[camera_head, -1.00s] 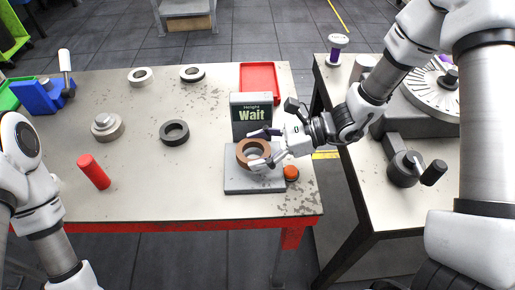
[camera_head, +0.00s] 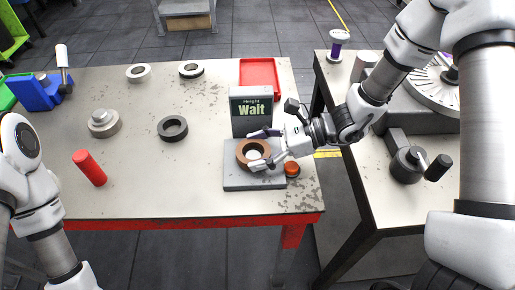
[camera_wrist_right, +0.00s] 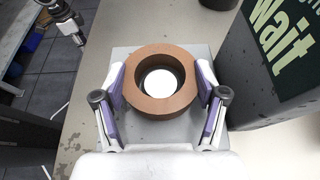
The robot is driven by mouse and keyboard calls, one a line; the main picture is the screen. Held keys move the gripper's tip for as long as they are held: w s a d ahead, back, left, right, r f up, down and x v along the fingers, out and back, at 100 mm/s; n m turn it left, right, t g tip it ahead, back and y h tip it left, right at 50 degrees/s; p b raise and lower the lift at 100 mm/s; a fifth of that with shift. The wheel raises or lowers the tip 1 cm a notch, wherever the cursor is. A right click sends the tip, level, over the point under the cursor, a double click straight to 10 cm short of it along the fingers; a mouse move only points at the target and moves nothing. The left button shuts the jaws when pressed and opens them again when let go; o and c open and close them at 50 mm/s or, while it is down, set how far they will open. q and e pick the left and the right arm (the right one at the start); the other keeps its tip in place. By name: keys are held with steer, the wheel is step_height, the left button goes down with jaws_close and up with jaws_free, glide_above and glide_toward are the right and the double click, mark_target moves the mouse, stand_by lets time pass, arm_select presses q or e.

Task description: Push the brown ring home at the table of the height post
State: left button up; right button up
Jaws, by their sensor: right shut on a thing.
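The brown ring (camera_head: 242,155) sits at the grey base plate (camera_head: 240,182) of the height post (camera_head: 250,113), whose screen reads "Height Wait". My right gripper (camera_head: 262,150) is shut on the ring. In the right wrist view the purple-padded fingers (camera_wrist_right: 162,88) press on both sides of the ring (camera_wrist_right: 153,107). A round white face (camera_wrist_right: 159,80) shows through the ring's hole, over the grey plate. Whether the ring touches the plate cannot be told. My left arm is at the lower left; its gripper is out of the picture.
An orange button (camera_head: 292,169) is right of the plate. A red tray (camera_head: 260,74) lies behind the post. A second table is at right.

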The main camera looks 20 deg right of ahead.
steer(key=shift+f+b, duration=0.45)
steer(key=shift+f, duration=0.05)
steer(key=o, duration=1.4)
steer(key=shift+c, duration=0.2)
steer(key=v, duration=1.1)
steer(key=shift+r, duration=0.15)
steer(key=shift+d, duration=0.5)
